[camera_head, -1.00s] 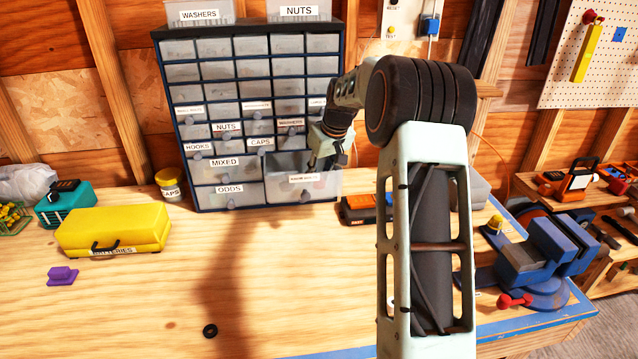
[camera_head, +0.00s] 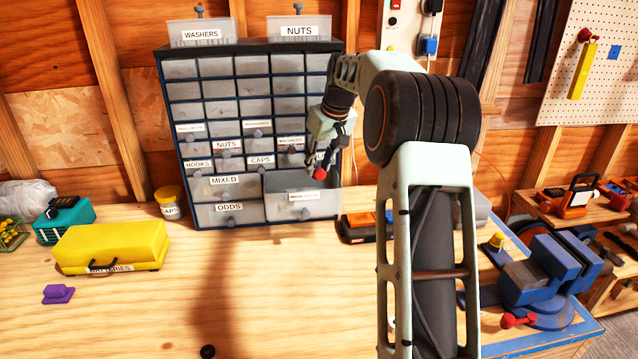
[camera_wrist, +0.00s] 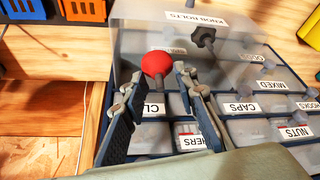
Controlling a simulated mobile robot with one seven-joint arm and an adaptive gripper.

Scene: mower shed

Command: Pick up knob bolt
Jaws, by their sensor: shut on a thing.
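A knob bolt with a round red head (camera_head: 320,173) is between the fingers of my gripper (camera_head: 323,162), just above the open drawer (camera_head: 280,207) at the lower right of the cabinet. In the wrist view the red knob bolt (camera_wrist: 155,63) sits at the fingertips of my gripper (camera_wrist: 158,84), which is shut on it. Its shank is partly hidden. The open drawer (camera_wrist: 130,42) is labelled KNOB BOLTS in the wrist view. A dark lobed knob (camera_wrist: 203,37) also shows at the drawer.
The drawer cabinet (camera_head: 181,120) stands against the wall, with washer (camera_head: 202,33) and nut (camera_head: 299,30) bins on top. A yellow case (camera_head: 112,245), a teal box (camera_head: 65,222), an orange-black tool (camera_head: 362,228) and a blue vice (camera_head: 550,265) are on the bench. The front middle is mostly clear.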

